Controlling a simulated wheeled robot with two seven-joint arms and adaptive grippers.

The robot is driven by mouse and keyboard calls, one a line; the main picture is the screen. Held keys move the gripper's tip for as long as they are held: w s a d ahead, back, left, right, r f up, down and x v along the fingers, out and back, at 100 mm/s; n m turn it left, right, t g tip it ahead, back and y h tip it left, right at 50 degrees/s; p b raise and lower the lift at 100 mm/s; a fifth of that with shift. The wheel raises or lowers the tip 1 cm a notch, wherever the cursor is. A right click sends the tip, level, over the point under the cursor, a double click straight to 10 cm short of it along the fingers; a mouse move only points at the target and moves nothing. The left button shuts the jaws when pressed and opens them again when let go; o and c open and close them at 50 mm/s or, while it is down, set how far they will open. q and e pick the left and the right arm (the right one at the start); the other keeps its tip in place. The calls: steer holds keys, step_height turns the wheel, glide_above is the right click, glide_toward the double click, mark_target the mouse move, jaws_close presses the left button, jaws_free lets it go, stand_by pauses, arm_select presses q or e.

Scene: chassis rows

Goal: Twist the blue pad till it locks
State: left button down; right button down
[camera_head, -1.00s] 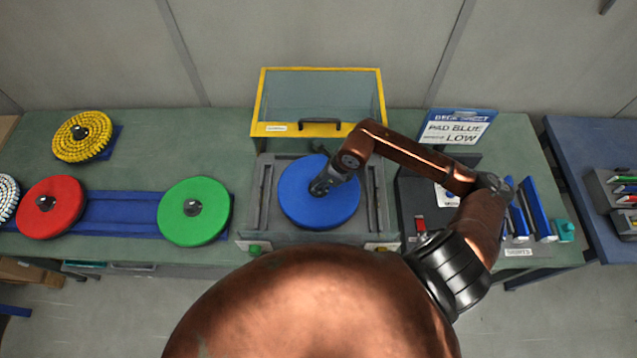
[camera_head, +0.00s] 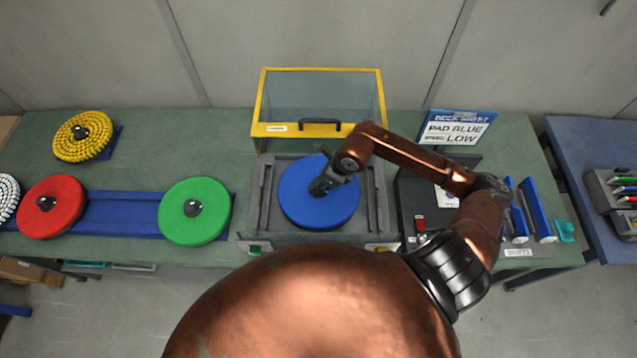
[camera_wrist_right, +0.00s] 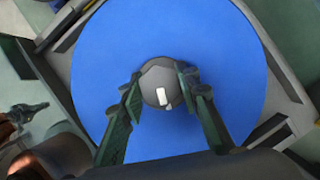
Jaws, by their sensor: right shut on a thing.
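The blue pad (camera_head: 310,208) lies flat in the grey machine bed (camera_head: 264,226) at the middle of the bench. It fills most of the right wrist view (camera_wrist_right: 215,60). A dark round knob (camera_wrist_right: 160,80) with a white mark stands at its centre. My right gripper (camera_head: 322,186) reaches down over the pad's centre. In the right wrist view its two fingers (camera_wrist_right: 158,95) are closed against the knob from both sides. Whether the pad is locked cannot be told. My left gripper is not in view.
A yellow-framed clear cover (camera_head: 320,100) stands raised behind the pad. Green (camera_head: 208,225), red (camera_head: 62,218) and yellow (camera_head: 70,146) pads lie to the left. A sign (camera_head: 455,130) reading PAD BLUE and LOW stands at the right, behind a dark box with a red switch (camera_head: 420,224).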

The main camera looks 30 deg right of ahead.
steer(key=m+h, duration=0.1)
steer(key=m, duration=0.1)
steer(key=m+p, duration=0.1)
steer(key=m, duration=0.2)
steer(key=shift+s+t+h, duration=0.1)
steer(key=shift+t+h, duration=0.3)
steer(key=m+h+p, duration=0.1)
steer(key=m+h, duration=0.1)
steer(key=m, duration=0.4)
steer(key=shift+a+f, duration=0.1)
steer(key=c, duration=1.9)
jaws_free()
steer(key=shift+m+h, duration=0.3)
steer(key=o, duration=0.5)
steer(key=shift+f+g, duration=0.1)
steer(key=shift+g, duration=0.2)
steer(key=shift+v, duration=6)
